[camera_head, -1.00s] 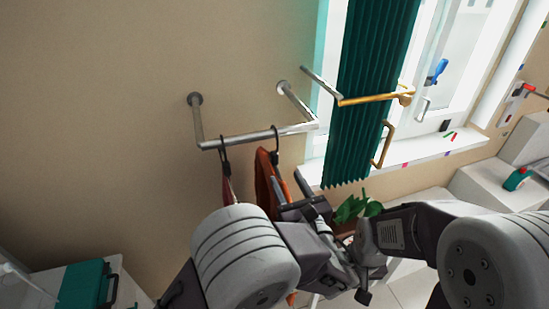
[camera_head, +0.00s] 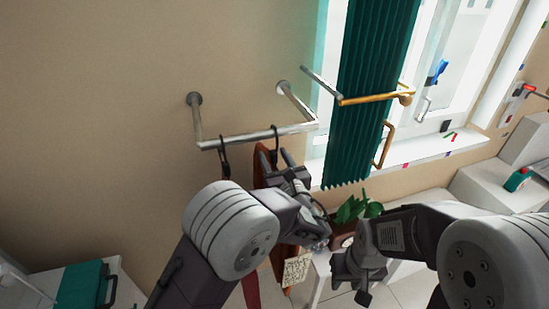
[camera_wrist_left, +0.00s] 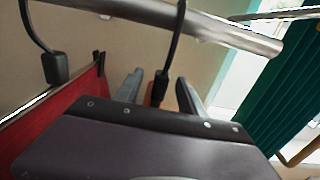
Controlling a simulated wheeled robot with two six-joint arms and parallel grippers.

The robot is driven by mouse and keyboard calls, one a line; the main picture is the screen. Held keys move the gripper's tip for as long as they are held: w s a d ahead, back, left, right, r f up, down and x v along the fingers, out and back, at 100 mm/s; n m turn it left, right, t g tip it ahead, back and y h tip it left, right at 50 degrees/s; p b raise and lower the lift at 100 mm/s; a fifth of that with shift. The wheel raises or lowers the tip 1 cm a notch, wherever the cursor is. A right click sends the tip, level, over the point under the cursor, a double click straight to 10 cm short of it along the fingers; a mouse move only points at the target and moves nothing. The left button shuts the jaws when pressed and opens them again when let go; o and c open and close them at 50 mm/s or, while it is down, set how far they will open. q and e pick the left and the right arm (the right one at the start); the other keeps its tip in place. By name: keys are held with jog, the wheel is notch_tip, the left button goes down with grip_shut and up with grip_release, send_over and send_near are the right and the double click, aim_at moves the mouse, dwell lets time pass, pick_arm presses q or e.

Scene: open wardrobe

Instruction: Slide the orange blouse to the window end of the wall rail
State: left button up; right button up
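The orange blouse (camera_head: 261,167) hangs by a dark hook from the silver wall rail (camera_head: 245,137), right of the rail's middle. Much of it is hidden behind my left arm. My left gripper (camera_head: 278,160) is at the top of its hanger, just below the rail. In the left wrist view the fingers of my left gripper (camera_wrist_left: 160,92) stand apart, with the hanger neck and a bit of orange (camera_wrist_left: 153,98) between them. My right gripper (camera_head: 350,275) is low, right of my left arm, away from the rail; its fingers are unclear.
A dark red garment (camera_wrist_left: 55,120) hangs on the rail to the left of the blouse. The rail between the blouse and its window-side end is clear. A green curtain (camera_head: 375,80) on a brass rail (camera_head: 370,98) and a plant (camera_head: 352,208) are to the right.

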pick_arm(q)
grip_shut()
jog(key=w+d+p, duration=0.1)
jog(key=w+d, duration=0.1)
jog(key=d, duration=0.4)
jog(key=shift+d, duration=0.2)
jog(key=shift+o, duration=0.2)
grip_release()
jog(key=shift+w+d, duration=0.2)
jog(key=shift+s+f, duration=0.1)
jog(key=shift+f, duration=0.05)
